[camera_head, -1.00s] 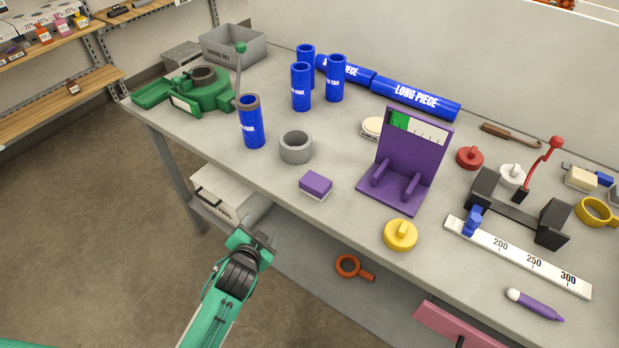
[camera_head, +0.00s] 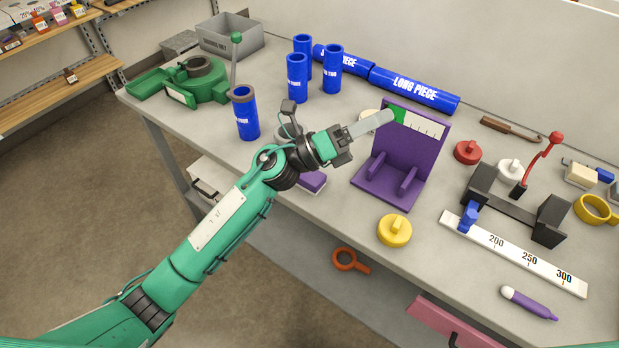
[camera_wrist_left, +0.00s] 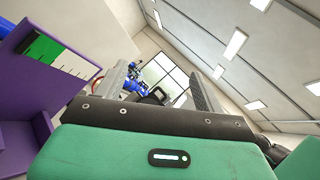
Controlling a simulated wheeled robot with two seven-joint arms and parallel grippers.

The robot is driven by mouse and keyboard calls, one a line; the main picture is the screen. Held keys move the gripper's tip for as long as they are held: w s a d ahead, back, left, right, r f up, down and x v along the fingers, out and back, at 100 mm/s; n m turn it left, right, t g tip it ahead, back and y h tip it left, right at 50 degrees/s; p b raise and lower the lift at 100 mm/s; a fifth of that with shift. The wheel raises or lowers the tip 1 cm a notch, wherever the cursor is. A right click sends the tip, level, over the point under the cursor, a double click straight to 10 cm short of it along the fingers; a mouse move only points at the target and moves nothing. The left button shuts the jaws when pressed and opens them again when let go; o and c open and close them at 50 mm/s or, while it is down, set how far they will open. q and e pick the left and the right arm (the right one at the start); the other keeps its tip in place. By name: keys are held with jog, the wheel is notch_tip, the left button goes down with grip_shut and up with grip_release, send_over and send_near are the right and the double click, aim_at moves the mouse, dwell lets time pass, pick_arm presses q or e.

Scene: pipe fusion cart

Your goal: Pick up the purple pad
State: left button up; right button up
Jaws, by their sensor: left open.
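The purple pad (camera_head: 313,182) is a small block lying on the bench near its front edge. In the head view my left forearm and wrist cover much of it. My left gripper (camera_head: 386,118) is raised over the bench to the right of the pad, with its fingers pointing right in front of the purple stand (camera_head: 385,182). In the left wrist view the two fingers of the left gripper (camera_wrist_left: 160,88) stand wide apart with nothing between them. The pad does not show there. My right gripper is in neither view.
The purple stand also shows at the left of the wrist view (camera_wrist_left: 30,85). A yellow knob (camera_head: 395,230) sits right of the pad. A grey ring (camera_head: 287,132) is partly hidden behind my arm. Blue pipes (camera_head: 245,115) stand farther back. Bare bench lies around the yellow knob.

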pick_arm(q)
jog(key=s+d+f+m+g+y, duration=0.2)
jog(key=s+d+m+g+y, duration=0.15)
jog(key=m+g, duration=0.45)
jog(key=m+t+y, duration=0.3)
jog(key=m+y, duration=0.8)
jog(key=y, duration=0.8)
send_over(310, 174)
notch_tip(310, 174, down, 7)
jog(key=f, duration=0.3)
jog(key=f+p, duration=0.1)
jog(key=f, duration=0.1)
jog(key=f+p, duration=0.1)
jog(key=f, duration=0.2)
jog(key=shift+a+f, duration=0.25)
jog(key=shift+f, duration=0.05)
jog(key=f+p, duration=0.2)
jog(key=f, duration=0.1)
jog(key=f+p, duration=0.1)
jog(key=shift+s+d+f, duration=0.1)
jog(key=shift+d+f, duration=0.05)
jog(key=shift+d, duration=0.1)
jog(key=shift+f, duration=0.5)
jog(key=c, duration=1.1)
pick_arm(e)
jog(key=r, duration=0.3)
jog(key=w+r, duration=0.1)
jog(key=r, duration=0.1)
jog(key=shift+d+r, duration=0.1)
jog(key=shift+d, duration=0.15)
